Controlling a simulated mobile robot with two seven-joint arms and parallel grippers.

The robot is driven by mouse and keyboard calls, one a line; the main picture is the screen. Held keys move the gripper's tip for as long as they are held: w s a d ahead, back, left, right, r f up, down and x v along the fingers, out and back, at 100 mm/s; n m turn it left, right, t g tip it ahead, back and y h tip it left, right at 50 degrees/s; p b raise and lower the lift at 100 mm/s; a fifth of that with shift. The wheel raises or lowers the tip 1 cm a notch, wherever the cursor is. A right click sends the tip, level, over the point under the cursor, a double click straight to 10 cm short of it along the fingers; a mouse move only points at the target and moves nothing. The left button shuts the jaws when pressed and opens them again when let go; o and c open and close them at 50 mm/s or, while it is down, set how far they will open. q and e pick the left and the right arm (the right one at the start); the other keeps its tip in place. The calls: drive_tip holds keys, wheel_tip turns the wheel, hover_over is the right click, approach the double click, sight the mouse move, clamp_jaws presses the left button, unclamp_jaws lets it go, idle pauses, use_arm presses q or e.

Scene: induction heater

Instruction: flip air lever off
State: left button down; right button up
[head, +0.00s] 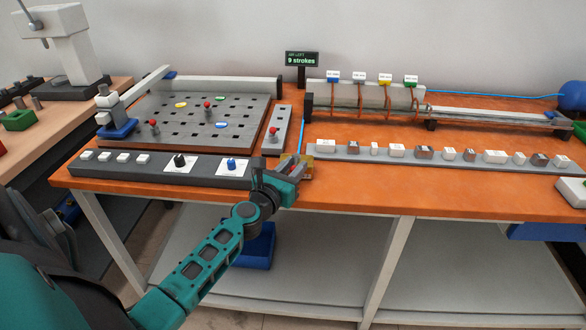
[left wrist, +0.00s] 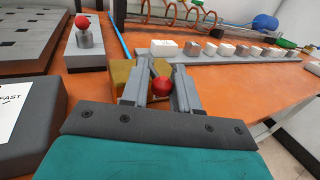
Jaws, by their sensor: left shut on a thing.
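The air lever has a round red knob (left wrist: 161,86) and sits at a brass-coloured valve block (left wrist: 124,74) near the table's front edge. In the head view the brass block (head: 309,168) shows just beyond my left gripper (head: 299,166). In the left wrist view my left gripper (left wrist: 160,88) is shut on the air lever, with the red knob between its fingers. The lever's stem is mostly hidden by the fingers. A blue air hose (left wrist: 120,42) runs back from beside the block. My right gripper is in neither view.
A grey block with another red-knobbed lever (head: 274,131) stands left of the gripper. A control strip with dials (head: 205,168) lies at front left, before a slotted board (head: 225,103). A rail of small blocks (head: 440,156) lies right. A display (head: 301,59) reads "9 strokes".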

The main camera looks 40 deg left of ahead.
use_arm(q)
drive_tip(key=shift+w+d+r, duration=0.15)
drive_tip(key=shift+d+r, duration=0.1)
drive_tip(key=shift+d, duration=0.05)
drive_tip(key=c, duration=1.1)
unclamp_jaws()
drive_tip(key=shift+o, duration=0.2)
drive_tip(key=shift+f, duration=0.1)
drive_tip(key=s+d+b, duration=0.1)
drive_tip(key=s, duration=1.1)
drive_tip(key=shift+s+d, duration=0.35)
